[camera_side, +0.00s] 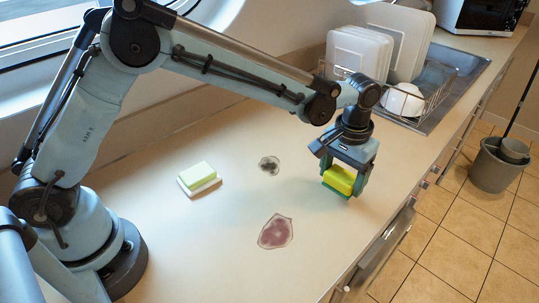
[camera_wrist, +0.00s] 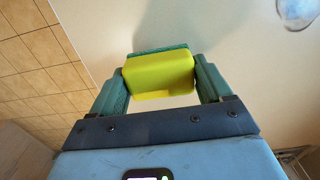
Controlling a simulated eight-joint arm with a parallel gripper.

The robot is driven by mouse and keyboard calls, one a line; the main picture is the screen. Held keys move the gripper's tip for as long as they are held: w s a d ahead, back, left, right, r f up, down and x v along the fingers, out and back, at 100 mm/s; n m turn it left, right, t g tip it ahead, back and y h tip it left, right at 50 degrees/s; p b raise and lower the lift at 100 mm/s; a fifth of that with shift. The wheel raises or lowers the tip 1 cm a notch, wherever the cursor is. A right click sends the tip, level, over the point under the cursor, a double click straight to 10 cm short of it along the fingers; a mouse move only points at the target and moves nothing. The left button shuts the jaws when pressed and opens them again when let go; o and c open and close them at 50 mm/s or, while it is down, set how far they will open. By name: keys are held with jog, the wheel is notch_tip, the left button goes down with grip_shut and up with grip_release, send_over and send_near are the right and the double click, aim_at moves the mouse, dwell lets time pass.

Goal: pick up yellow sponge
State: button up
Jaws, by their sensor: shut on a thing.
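The yellow sponge (camera_side: 339,179) has a green layer and is between the fingers of my gripper (camera_side: 343,181), near the counter's right front edge. In the wrist view the yellow sponge (camera_wrist: 160,76) spans the gap between both fingers of my gripper (camera_wrist: 160,82), with its green layer along the far side. The gripper is shut on it. From the side view I cannot tell clearly whether the sponge touches the counter or is just above it.
A pale green and white sponge (camera_side: 199,178) lies left on the counter (camera_side: 230,215). A dish rack (camera_side: 428,100) with plates (camera_side: 358,52) and a white cup (camera_side: 404,99) stands behind. A bucket (camera_side: 494,168) is on the floor.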

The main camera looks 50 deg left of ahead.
jog(key=s+d+r, duration=0.6)
jog(key=s+r, duration=0.2)
jog(key=s, duration=0.1)
jog(key=shift+s+d, duration=0.3)
jog(key=shift+d, duration=0.1)
jog(key=o, duration=0.5)
jog(key=c, duration=0.4)
jog(key=a+r+n, duration=0.1)
jog(key=a+n, duration=0.3)
jog(key=a, duration=1.4)
jog(key=s+a+f+n, duration=0.2)
jog(key=s+a+n, duration=0.3)
jog(key=s+a, duration=0.75)
jog(key=shift+w+a+f, duration=0.3)
jog(key=shift+w+f, duration=0.1)
jog(key=shift+f, duration=0.6)
jog(key=shift+w+a+f, duration=0.35)
jog(key=shift+f, duration=0.6)
jog(key=shift+w+a+f, duration=0.3)
jog(key=shift+w+f, duration=0.1)
jog(key=shift+f, duration=0.6)
